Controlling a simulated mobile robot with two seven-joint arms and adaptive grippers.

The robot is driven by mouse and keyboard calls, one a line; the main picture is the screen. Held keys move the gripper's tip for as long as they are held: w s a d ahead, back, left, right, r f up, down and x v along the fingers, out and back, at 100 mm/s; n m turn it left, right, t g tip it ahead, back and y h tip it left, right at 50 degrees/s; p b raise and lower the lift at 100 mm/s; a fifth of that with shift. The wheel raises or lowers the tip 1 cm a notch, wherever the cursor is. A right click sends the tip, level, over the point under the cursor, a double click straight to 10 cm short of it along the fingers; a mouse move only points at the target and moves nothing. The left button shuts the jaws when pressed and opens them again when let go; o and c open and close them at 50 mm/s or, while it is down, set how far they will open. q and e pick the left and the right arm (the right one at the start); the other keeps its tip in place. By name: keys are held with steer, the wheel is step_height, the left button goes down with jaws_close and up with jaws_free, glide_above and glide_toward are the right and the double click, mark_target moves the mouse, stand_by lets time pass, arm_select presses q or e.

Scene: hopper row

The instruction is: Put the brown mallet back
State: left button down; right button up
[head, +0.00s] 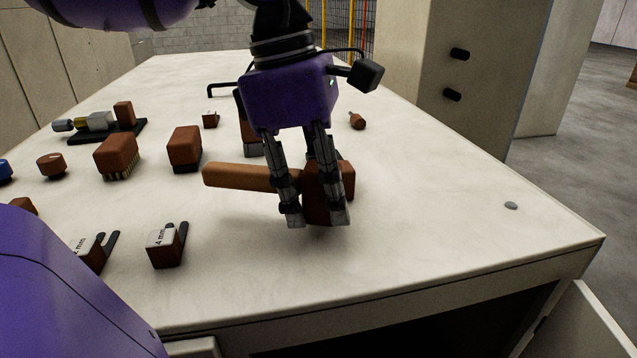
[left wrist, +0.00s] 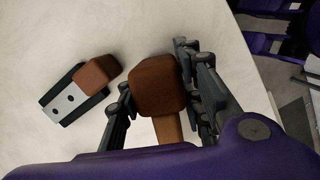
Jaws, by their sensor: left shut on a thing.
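The brown mallet has a blocky head (head: 346,180) and a round, lighter wooden handle (head: 243,177) that points left in the head view. My left gripper (head: 318,218) comes down from above with its fingers on either side of the mallet head, shut on it. The head also shows between the fingers in the left wrist view (left wrist: 157,85), with the handle (left wrist: 168,128) running toward the palm. The mallet is at or just above the table top; I cannot tell whether it touches. The fingers hide part of its head. My right gripper is not in view.
A brown block with a metal plate (left wrist: 85,85) lies close by, partly hidden behind my gripper in the head view. The table's (head: 440,225) right front is mostly clear.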

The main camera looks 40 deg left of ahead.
arm_select(q)
steer(key=shift+f, duration=0.55)
stand_by(0.4)
steer(key=c, duration=1.1)
jaws_free()
steer(key=v, duration=1.2)
steer(key=shift+s, duration=0.1)
